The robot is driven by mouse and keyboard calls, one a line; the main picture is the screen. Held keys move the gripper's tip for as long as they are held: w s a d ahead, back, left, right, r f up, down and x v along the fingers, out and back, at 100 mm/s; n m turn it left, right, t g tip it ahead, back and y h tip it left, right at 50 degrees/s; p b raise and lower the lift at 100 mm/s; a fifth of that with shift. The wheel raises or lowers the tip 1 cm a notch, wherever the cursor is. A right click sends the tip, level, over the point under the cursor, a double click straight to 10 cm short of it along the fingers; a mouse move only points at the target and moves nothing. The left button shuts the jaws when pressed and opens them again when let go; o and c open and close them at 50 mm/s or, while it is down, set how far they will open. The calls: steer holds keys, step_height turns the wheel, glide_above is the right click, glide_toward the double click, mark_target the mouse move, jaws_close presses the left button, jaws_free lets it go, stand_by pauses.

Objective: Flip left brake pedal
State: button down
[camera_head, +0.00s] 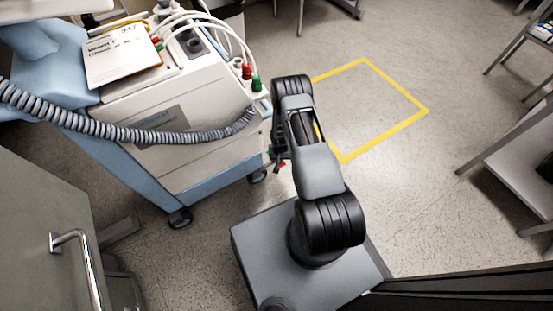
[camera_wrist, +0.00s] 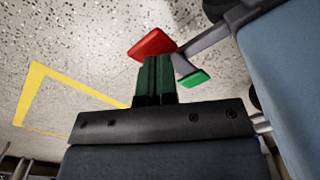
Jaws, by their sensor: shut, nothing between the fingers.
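A brake pedal with a red plate (camera_wrist: 152,44) and a smaller green plate (camera_wrist: 194,79) shows in the wrist view, on a grey bar by the blue cart base (camera_wrist: 285,85). My gripper (camera_wrist: 158,64) is shut and empty. Its dark green-black fingertips overlap the lower edge of the red plate in the picture, with the green plate just to their right; I cannot tell whether they touch. In the head view a bit of the red plate (camera_head: 282,164) shows beside my arm, low by the cart's right side. My arm hides much of that spot.
The white and blue cart (camera_head: 190,145) stands at left on casters (camera_head: 180,218), with a grey corrugated hose (camera_head: 110,128) across it. A grey cabinet with a handle (camera_head: 75,255) is at lower left. A yellow floor outline (camera_head: 400,125) encloses clear floor. A table (camera_head: 520,165) is at right.

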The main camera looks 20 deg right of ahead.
steer(key=shift+f+b, duration=0.9)
steer(key=shift+f, duration=0.15)
steer(key=shift+r, duration=0.2)
stand_by(0.3)
steer(key=shift+r+p, duration=2.45)
steer(key=shift+r, duration=0.9)
